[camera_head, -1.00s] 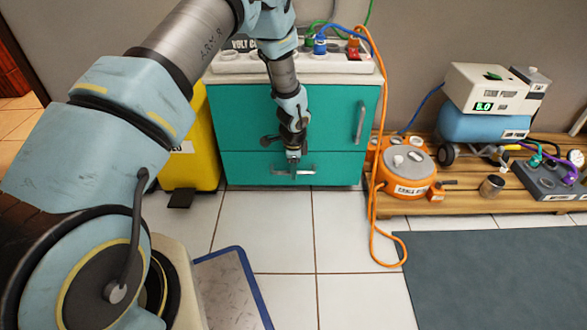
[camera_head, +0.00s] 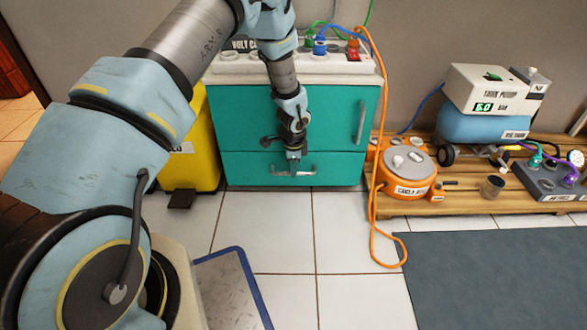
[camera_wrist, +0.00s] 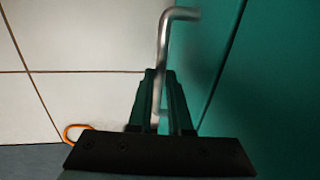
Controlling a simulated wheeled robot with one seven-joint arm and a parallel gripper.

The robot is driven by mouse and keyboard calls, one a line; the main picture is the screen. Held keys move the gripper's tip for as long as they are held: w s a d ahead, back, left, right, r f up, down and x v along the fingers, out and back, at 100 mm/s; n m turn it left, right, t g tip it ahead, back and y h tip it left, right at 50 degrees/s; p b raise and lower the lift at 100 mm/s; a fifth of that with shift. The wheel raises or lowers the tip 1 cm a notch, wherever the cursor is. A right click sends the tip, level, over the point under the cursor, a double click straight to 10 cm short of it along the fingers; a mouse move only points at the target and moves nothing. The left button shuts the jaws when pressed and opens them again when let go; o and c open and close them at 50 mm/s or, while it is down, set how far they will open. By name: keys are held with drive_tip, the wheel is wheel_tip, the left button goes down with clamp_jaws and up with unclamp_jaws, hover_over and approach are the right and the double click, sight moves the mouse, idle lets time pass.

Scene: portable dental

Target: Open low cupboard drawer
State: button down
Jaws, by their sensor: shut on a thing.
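The low cupboard (camera_head: 240,118) is teal with a white top and stands against the wall. Its bottom drawer (camera_head: 245,170) looks closed in the head view. The drawer has a horizontal metal bar handle (camera_head: 306,171), which also shows in the wrist view (camera_wrist: 164,45). My gripper (camera_head: 293,168) reaches down in front of the drawer, at the handle. In the wrist view, my gripper's two dark fingers (camera_wrist: 162,98) are shut around the bar. Part of the handle is hidden between and behind the fingers. The drawer front (camera_wrist: 262,85) fills the right of that view.
A yellow bin (camera_head: 190,150) stands close to the cupboard's left side. The tiled floor (camera_head: 280,225) in front of the drawer is clear.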

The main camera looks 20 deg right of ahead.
idle(0.7)
drive_tip(key=s+a+p, duration=0.1)
drive_tip(key=s+a, duration=0.3)
drive_tip(key=s, duration=0.6)
drive_tip(key=s+a+p, duration=0.1)
drive_tip(key=s+a, duration=0.4)
drive_tip(key=s, duration=0.4)
drive_tip(key=shift+s+p, duration=0.35)
drive_tip(key=c, duration=0.8)
unclamp_jaws()
drive_tip(key=shift+c, duration=0.2)
wheel_tip(320, 180, up, 11)
drive_tip(key=s+a+p, duration=0.1)
drive_tip(key=p, duration=0.3)
drive_tip(key=shift+s+f, duration=0.2)
drive_tip(key=shift+s, duration=0.2)
